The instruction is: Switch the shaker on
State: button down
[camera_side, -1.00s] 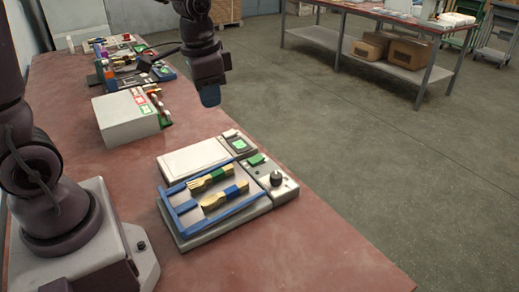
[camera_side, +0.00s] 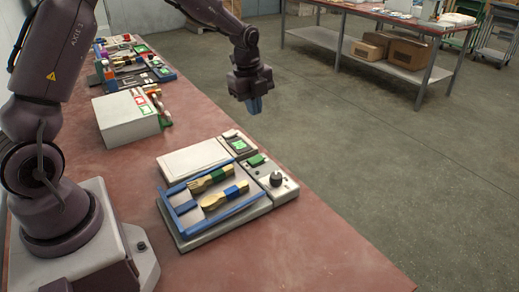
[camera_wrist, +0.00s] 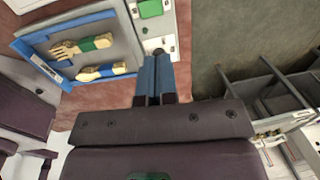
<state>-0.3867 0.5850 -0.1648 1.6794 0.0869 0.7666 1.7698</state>
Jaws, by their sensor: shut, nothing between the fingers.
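The shaker (camera_side: 190,236) is a light grey unit with a blue-framed tray (camera_side: 178,208). In the wrist view the fingers (camera_wrist: 155,68) overlap the panel near the knob, and the green switch (camera_wrist: 150,8) shows at the top edge.
A white device with a green display (camera_side: 240,145) stands right behind the shaker. A white box (camera_side: 125,121) and further equipment (camera_side: 130,62) stand farther back along the red table. The table's right edge runs close by the panel, with open floor beyond it.

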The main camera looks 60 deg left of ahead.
aim_at(260, 156)
jog(key=f, duration=0.4)
jog(key=w+f, duration=0.1)
jog(key=f, duration=0.9)
jog(key=shift+w, duration=0.35)
